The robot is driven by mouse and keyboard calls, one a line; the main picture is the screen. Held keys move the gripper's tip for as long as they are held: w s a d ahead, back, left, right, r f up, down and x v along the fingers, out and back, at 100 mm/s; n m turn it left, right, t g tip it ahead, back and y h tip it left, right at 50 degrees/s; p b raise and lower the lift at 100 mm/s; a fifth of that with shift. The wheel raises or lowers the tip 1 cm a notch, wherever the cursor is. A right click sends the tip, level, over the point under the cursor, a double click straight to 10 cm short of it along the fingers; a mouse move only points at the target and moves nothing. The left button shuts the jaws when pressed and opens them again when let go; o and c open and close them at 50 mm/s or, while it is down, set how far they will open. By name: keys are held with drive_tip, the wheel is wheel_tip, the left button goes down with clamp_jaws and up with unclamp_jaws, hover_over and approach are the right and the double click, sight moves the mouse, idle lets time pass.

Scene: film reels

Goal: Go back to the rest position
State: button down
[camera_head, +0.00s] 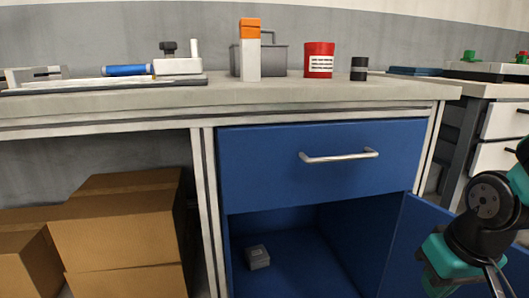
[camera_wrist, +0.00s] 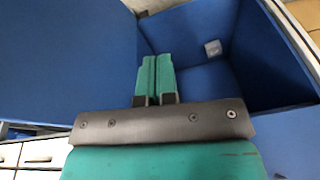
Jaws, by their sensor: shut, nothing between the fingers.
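My gripper shows in the wrist view (camera_wrist: 155,78) with its two teal fingers together and nothing between them. It points toward the open lower compartment of the blue cabinet (camera_wrist: 190,35). In the head view my arm is at the lower right, in front of the cabinet door, and the fingertips are not clearly seen there. A small grey box (camera_head: 258,257) sits on the compartment floor, and it also shows in the wrist view (camera_wrist: 213,47), apart from my fingers.
The blue door (camera_head: 425,240) stands open at the right, close to my arm. The drawer (camera_head: 320,160) above is shut. Cardboard boxes (camera_head: 120,230) stand under the bench at left. The benchtop (camera_head: 300,92) holds a red can (camera_head: 319,60), an orange-capped white bottle (camera_head: 250,55) and tools.

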drive_tip(key=s+a+r+n+g+y+p, duration=0.15)
drive_tip(key=s+a+r+n+p, duration=0.3)
drive_tip(key=r, duration=0.45)
drive_tip(key=s+a+r+n+g+y+p, duration=0.1)
drive_tip(key=s+a+r+n+y+p, duration=0.1)
drive_tip(key=s+a+r+p, duration=0.35)
wheel_tip(320, 180, up, 38)
drive_tip(key=a+p, duration=0.2)
drive_tip(key=p, duration=3.1)
drive_tip(key=shift+f+p, duration=0.2)
drive_tip(key=shift+p, duration=0.15)
